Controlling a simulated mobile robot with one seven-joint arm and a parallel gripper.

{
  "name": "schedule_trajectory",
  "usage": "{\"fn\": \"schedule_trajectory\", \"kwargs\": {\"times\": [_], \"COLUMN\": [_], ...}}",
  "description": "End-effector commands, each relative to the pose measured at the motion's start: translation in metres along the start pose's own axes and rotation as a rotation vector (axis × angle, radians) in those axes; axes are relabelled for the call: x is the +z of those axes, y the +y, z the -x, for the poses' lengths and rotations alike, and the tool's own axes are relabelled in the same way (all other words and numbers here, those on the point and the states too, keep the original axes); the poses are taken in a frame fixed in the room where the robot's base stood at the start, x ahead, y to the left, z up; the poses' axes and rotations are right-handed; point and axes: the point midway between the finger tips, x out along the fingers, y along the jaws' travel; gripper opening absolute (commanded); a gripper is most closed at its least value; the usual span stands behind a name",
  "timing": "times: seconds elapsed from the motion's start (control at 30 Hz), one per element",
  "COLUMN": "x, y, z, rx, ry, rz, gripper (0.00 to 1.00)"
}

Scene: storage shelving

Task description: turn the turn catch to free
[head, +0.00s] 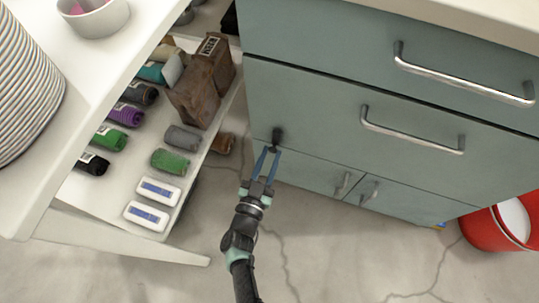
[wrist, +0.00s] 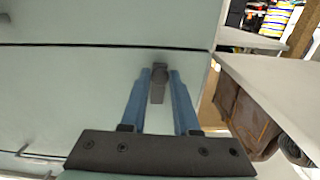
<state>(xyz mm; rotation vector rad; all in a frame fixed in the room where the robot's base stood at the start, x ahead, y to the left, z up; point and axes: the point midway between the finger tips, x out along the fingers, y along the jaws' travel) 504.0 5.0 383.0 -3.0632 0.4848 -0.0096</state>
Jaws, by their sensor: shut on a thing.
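The turn catch (head: 277,134) is a small dark piece on the grey-green cabinet front, near its left edge, just above the seam over the lower doors. The fingertips partly hide the catch's sides.
The cabinet (head: 310,110) has drawers with metal bar handles (head: 412,137) to the right of the catch. A white shelf unit (head: 150,195) with rolled cloths and brown boxes stands close on the left. A red bucket (head: 497,228) is at the right. The floor in front is clear.

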Motion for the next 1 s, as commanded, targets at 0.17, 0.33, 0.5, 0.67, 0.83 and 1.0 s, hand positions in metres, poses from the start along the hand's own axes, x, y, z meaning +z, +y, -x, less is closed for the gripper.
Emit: {"fn": "schedule_trajectory", "kwargs": {"times": [0.17,0.33,0.5,0.67,0.83,1.0], "x": [-0.0004,-0.0004,-0.0003,-0.0004,-0.0003,-0.0002], "y": [0.0002,0.0003,0.0003,0.0003,0.0003,0.0002], "z": [-0.0002,-0.0003,-0.0003,-0.0003,-0.0003,-0.0002], "rx": [0.000,0.001,0.001,0.001,0.001,0.000], "ry": [0.001,0.001,0.001,0.001,0.001,0.001], "rz": [0.042,0.057,0.058,0.058,0.057,0.056], "gripper": [0.00,0.00,0.00,0.00,0.58,0.58]}}
